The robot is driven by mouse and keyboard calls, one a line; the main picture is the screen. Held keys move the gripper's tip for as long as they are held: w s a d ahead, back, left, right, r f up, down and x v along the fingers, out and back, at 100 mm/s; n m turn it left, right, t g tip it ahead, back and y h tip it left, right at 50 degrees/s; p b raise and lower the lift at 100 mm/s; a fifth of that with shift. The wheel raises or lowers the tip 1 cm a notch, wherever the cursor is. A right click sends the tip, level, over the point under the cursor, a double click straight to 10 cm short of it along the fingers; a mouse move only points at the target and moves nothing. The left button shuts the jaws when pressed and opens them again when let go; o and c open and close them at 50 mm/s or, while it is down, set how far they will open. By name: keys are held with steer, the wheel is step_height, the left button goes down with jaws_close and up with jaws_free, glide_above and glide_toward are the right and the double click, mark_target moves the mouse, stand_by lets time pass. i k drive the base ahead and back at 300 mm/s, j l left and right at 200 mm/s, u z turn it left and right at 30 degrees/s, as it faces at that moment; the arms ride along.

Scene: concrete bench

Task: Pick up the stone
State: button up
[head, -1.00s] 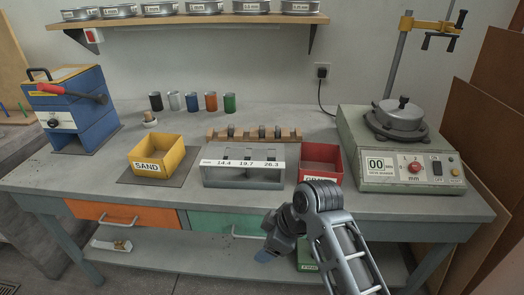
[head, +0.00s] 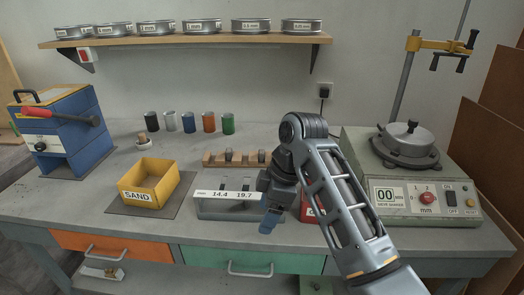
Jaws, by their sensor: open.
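My gripper (head: 269,222) hangs fingers-down in front of the grey labelled holder, above the bench's front part. It is open, and nothing shows in it. I cannot pick out the stone with certainty. A small tan lump on a pale base (head: 143,140) sits at the back left of the bench, behind the yellow SAND box, too small to identify. My arm hides much of the red box (head: 308,209) and the right part of the holder, so anything in there is covered.
The yellow SAND box (head: 121,189) stands on a dark mat. The grey holder (head: 206,210) has a wooden rack (head: 213,160) behind it. Several coloured cups line the back. A shaker machine (head: 380,215) fills the right; a blue press (head: 84,140) stands left. A shelf (head: 200,41) overhangs.

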mark_target(261, 152)
steer(key=i, duration=1.25)
